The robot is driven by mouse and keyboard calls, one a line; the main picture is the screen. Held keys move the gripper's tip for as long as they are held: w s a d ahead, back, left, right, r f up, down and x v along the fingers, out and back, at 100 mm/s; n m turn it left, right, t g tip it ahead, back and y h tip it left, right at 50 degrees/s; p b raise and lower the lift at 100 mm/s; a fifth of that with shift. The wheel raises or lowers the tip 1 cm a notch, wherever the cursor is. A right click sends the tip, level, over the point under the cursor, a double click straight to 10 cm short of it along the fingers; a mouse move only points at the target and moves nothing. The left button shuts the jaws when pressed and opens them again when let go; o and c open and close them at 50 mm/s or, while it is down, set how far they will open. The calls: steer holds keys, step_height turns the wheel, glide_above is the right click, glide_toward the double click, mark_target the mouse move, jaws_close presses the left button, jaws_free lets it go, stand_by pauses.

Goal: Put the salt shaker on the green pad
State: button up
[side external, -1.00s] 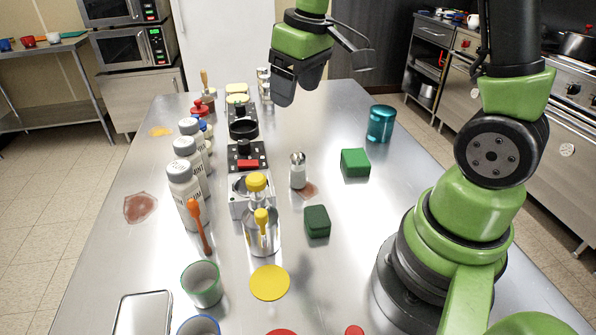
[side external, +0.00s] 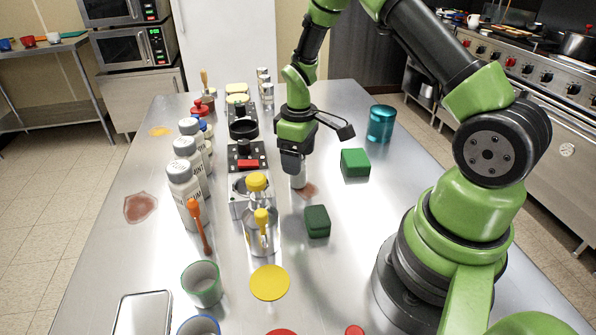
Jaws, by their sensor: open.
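A small shaker (side external: 299,181) with a white lower body stands upright on the steel table, right of the row of black and grey fixtures. My gripper (side external: 294,168) points down over it, with the open jaws at its upper part. The jaws hide the shaker's metal top, and I cannot tell whether they touch it. No flat green pad is clear in view. The green things on the table are a block (side external: 355,162) to the right of the shaker and a darker block (side external: 317,221) in front of it.
White-labelled bottles (side external: 183,185) and a glass bottle with a yellow top (side external: 261,232) stand left of the shaker. A yellow disc (side external: 269,283) and a green-rimmed cup (side external: 202,286) are nearer. A teal can (side external: 381,124) stands at the back right. The table's right side is mostly clear.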

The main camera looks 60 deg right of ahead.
steer(key=shift+f, duration=1.45)
steer(key=c, duration=1.1)
step_height(320, 180, up, 9)
steer(key=shift+d+r, duration=0.1)
steer(key=shift+d, duration=0.05)
steer(key=shift+c, duration=0.2)
steer(key=s+d+r, duration=0.2)
steer(key=s+d, duration=0.2)
steer(key=d, duration=0.2)
steer(key=s+d+r, duration=0.2)
steer(key=s+d, duration=0.2)
steer(key=d, duration=0.3)
step_height(320, 180, down, 10)
steer(key=shift+r, duration=0.1)
